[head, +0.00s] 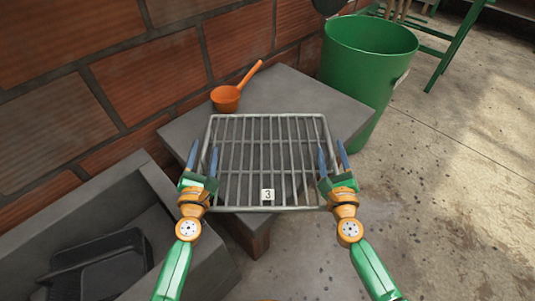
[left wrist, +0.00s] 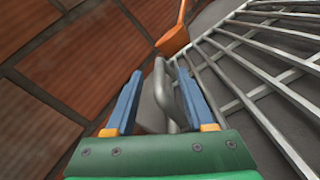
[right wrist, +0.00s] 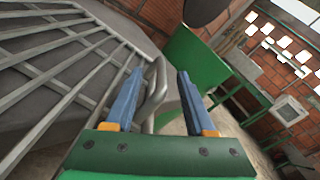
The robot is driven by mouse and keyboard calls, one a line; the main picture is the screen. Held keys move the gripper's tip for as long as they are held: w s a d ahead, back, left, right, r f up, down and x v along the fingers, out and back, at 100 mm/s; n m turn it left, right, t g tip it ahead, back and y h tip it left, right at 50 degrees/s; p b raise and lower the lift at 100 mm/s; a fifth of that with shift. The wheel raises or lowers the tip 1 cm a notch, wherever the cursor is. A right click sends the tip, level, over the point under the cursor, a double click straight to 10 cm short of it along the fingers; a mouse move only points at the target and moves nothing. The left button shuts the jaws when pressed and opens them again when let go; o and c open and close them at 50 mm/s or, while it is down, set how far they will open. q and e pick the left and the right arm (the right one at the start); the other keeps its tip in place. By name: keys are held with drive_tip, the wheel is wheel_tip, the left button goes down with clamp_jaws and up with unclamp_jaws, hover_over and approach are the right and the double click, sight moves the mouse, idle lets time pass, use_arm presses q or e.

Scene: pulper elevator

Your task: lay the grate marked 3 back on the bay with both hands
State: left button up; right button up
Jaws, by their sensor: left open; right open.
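The metal grate (head: 268,160) with the tag marked 3 (head: 267,195) lies over the grey block, its near edge reaching past the block's front. I cannot tell how it is supported underneath. My left gripper (head: 203,150) is open at the grate's left side, with the bent side handle (left wrist: 162,95) between its blue fingers in the left wrist view. My right gripper (head: 332,149) is open at the right side, with the other handle (right wrist: 152,95) between its fingers in the right wrist view. Neither gripper is closed on its handle.
An orange ladle (head: 226,98) lies on the grey block (head: 290,85) behind the grate. A green bin (head: 365,75) stands at the back right. A brick wall (head: 60,70) runs along the left. A grey trough (head: 155,195) with a dark tray (head: 100,270) is at lower left. Floor is open at right.

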sight(205, 141)
use_arm(q)
drive_tip(key=shift+w, duration=1.8)
use_arm(e)
drive_tip(key=shift+w, duration=1.8)
use_arm(q)
clamp_jaws()
use_arm(e)
clamp_jaws()
use_arm(q)
drive_tip(key=shift+a, duration=0.1)
use_arm(e)
drive_tip(key=shift+d, duration=0.1)
use_arm(q)
drive_tip(key=shift+a+r, duration=0.1)
drive_tip(key=shift+a, duration=0.1)
use_arm(e)
drive_tip(key=shift+d, duration=0.2)
